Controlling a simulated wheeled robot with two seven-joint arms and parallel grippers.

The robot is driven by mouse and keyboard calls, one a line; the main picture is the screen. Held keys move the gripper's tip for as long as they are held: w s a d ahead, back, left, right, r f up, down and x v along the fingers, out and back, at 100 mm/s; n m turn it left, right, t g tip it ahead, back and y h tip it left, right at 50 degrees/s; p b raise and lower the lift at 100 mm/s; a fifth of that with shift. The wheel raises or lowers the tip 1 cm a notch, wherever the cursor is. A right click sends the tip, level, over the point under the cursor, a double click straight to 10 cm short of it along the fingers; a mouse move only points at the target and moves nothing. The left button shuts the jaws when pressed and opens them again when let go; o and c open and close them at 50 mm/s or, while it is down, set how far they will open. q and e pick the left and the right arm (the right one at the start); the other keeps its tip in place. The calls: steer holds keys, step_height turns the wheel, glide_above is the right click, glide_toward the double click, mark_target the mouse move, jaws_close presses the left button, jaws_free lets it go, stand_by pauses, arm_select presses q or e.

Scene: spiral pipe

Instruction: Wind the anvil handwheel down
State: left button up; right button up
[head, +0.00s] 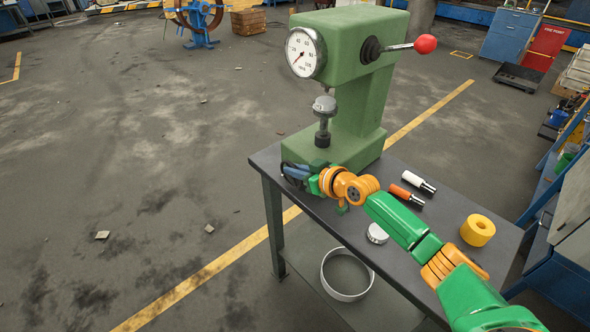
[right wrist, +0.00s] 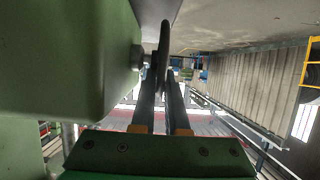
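The green hardness tester (head: 360,85) stands on the dark table, with a round dial (head: 305,52) and a red-knobbed lever. Its metal anvil (head: 324,105) sits on a short screw above the base, with a gap below the head. My right gripper (head: 293,172) is low at the base's front, where the handwheel is mostly hidden by it. In the right wrist view, the dark handwheel (right wrist: 163,45) is edge-on beside the green base. Its rim lies between the two fingers of my right gripper (right wrist: 162,90), which look closed on it. My left gripper is out of view.
Orange (head: 406,194) and white (head: 419,181) handled tools, a yellow ring (head: 477,230) and a metal disc (head: 377,233) lie on the table (head: 440,208) around my right arm. The floor at left is open.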

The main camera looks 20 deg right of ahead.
jaws_close()
steer(key=shift+w+a+r+g+p, duration=0.15)
steer(key=shift+r+g+p, duration=0.25)
steer(key=shift+g+p, duration=0.5)
steer(key=shift+w+g+h+p, duration=0.25)
steer(key=shift+g+h+p, duration=0.2)
steer(key=shift+p, duration=0.35)
steer(key=shift+w+g, duration=0.1)
steer(key=shift+g, duration=0.25)
steer(key=shift+w+a+f+g+h, duration=0.1)
steer(key=shift+g+h, duration=0.15)
steer(key=shift+g, duration=0.05)
steer(key=shift+w+a+f+g+b, duration=0.1)
steer(key=shift+w+f+g+b, duration=0.1)
steer(key=shift+g+b, duration=0.3)
steer(key=shift+w+g+h+b, duration=0.1)
steer(key=shift+g+h+b, duration=0.4)
steer(key=shift+g+b, duration=0.45)
